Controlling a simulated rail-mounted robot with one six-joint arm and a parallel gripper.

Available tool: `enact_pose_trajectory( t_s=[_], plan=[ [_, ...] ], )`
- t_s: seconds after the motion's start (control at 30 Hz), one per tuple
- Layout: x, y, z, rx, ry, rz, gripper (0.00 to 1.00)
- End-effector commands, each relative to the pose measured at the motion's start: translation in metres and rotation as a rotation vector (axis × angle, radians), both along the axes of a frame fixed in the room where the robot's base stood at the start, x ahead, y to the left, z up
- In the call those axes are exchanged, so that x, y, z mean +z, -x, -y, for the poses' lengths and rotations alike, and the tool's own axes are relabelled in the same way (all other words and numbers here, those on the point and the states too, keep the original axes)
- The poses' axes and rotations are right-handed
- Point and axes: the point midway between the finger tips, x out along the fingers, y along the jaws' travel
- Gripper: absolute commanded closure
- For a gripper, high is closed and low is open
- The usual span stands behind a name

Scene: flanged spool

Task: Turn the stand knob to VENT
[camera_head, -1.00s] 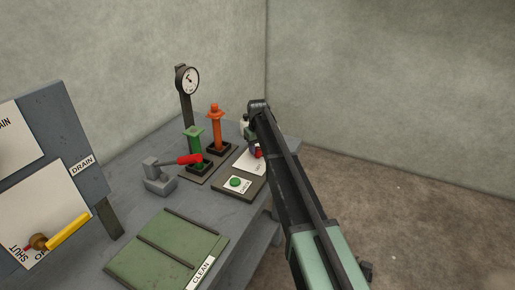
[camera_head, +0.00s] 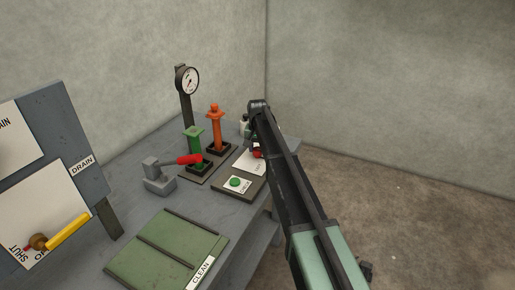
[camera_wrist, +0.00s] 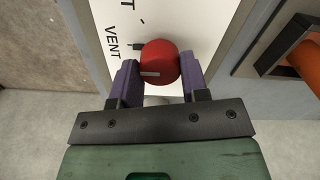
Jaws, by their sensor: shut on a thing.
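The red stand knob (camera_wrist: 160,58) is between the two purple fingers of my gripper (camera_wrist: 160,76) in the wrist view, and the gripper is shut on it. A white line on the knob's face points left in that view. The VENT label (camera_wrist: 112,42) is on the white plate (camera_wrist: 177,18) to the left of the knob, with a short dark mark between label and knob. In the head view a bit of the red knob (camera_head: 257,154) shows beside my arm; my arm hides most of the gripper there.
An orange post (camera_head: 215,130), a green post (camera_head: 194,143), a red-handled lever (camera_head: 188,159) and a green button (camera_head: 235,182) are close by on the bench. A gauge (camera_head: 187,80) stands behind. A green CLEAN panel (camera_head: 165,250) lies in front.

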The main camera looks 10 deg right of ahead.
Motion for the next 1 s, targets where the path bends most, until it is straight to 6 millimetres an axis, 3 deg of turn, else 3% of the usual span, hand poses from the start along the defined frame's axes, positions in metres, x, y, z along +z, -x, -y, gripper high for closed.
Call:
enact_pose_trajectory(
  t_s=[0.43, 0.47, 0.6, 0.87, 1.0],
  plan=[
    [0.0, 0.001, 0.0, -0.012, 0.0, -0.001, 0.83],
    [0.0, 0.0, 0.0, -0.012, 0.0, -0.001, 0.57],
    [0.0, 0.0, 0.0, -0.012, 0.0, -0.001, 0.36],
    [0.0, 0.0, 0.0, -0.011, 0.0, 0.0, 0.33],
    [0.011, 0.0, 0.0, -0.011, 0.0, 0.0, 0.33]
  ],
)
